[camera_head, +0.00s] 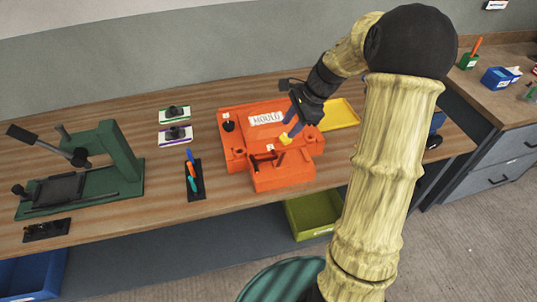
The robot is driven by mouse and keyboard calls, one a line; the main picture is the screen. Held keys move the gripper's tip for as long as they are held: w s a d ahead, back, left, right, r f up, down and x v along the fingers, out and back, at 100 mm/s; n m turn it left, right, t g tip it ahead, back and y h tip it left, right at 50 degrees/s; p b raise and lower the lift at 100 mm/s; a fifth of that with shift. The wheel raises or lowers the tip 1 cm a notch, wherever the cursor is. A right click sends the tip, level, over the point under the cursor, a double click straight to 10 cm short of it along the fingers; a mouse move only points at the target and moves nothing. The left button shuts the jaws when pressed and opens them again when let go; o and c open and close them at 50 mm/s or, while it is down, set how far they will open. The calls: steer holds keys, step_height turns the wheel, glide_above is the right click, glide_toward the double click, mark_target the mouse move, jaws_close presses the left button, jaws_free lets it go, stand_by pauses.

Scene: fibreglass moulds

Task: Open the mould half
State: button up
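The mould (236,148) is an orange block on the wooden workbench, with a white label reading MOULD on its top. A lower orange section with dark bar-like parts projects from its front edge. A black knob stands on its left side. My gripper (289,134) is over the right part of the mould, pointing down and to the left. The mould lies flat, and my arm comes in from the right.
A green press (120,160) with a lever stands at the left. Two small boxes (175,135) and a black tool holder (197,190) lie left of the mould. A yellow tray (343,113) is behind it at right. An olive bin (313,214) sits below the bench edge.

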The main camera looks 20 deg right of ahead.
mark_target(266, 158)
steer(key=p+x, duration=0.1)
steer(key=x, duration=1.4)
steer(key=shift+w+a+f+p, duration=0.1)
steer(key=shift+a+f+p, duration=0.05)
steer(key=shift+f+p, duration=0.2)
jaws_close()
